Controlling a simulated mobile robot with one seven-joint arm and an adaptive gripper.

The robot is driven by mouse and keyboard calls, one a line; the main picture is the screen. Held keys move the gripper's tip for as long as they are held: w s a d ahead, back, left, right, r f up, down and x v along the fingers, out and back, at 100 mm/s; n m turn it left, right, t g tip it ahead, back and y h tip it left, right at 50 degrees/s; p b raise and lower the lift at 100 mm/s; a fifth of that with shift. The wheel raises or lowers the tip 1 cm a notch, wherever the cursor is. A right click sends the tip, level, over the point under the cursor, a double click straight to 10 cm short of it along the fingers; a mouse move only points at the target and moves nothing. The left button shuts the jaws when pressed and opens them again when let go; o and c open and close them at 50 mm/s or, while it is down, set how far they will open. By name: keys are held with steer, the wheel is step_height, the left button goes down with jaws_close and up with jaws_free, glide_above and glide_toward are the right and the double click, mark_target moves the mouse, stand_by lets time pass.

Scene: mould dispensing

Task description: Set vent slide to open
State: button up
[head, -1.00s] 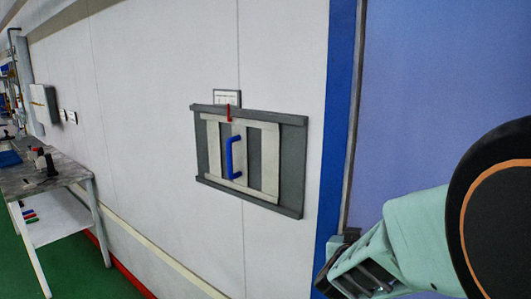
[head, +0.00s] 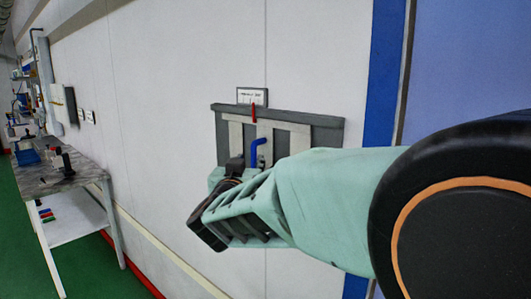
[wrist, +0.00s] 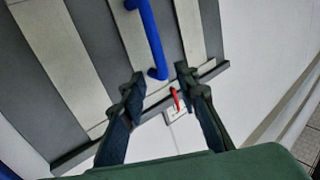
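The vent slide (head: 290,139) is a pale slatted panel in a dark grey frame (head: 322,119) on the white wall; dark bands show between its pale slats. Its blue handle (head: 255,152) shows in the head view, with its lower part hidden by my arm. In the wrist view the blue handle (wrist: 147,32) runs down from the top edge, and its near end lies between my fingertips. My gripper (wrist: 160,75) is open, one finger on each side of that end, not visibly closed on it. A red pointer (head: 253,113) sits at the frame's top edge.
A small white label plate (head: 252,96) is on the wall above the vent. A blue door frame (head: 384,75) stands to the right. A workbench (head: 75,178) with tools is at the left, with green floor beside it. The wall around the vent is clear.

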mark_target(254, 154)
steer(key=w, duration=0.5)
steer(key=w+p, duration=0.1)
steer(key=w, duration=0.2)
steer(key=shift+d, duration=0.3)
jaws_close()
